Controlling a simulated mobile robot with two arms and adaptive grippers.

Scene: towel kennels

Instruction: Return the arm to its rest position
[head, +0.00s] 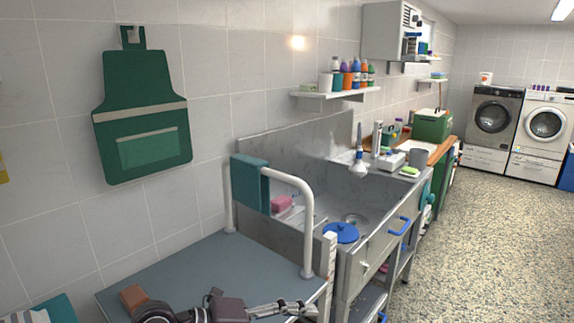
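One arm of mine comes in along the bottom edge and reaches to the right over the grey-blue table top (190,265). It appears to be my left arm. Its gripper (303,308) is low, near the table's front right corner and beside a white upright post (328,262). The fingers are seen side-on and small, so I cannot tell whether they are open or shut. No held thing shows in them. My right gripper is not in view.
A white rail (290,178) with a teal towel (250,183) stands at the table's right end. Beyond it is a steel sink (375,218) with a blue round lid (341,232). A brown block (134,297) lies on the table. Open floor (490,250) is at right.

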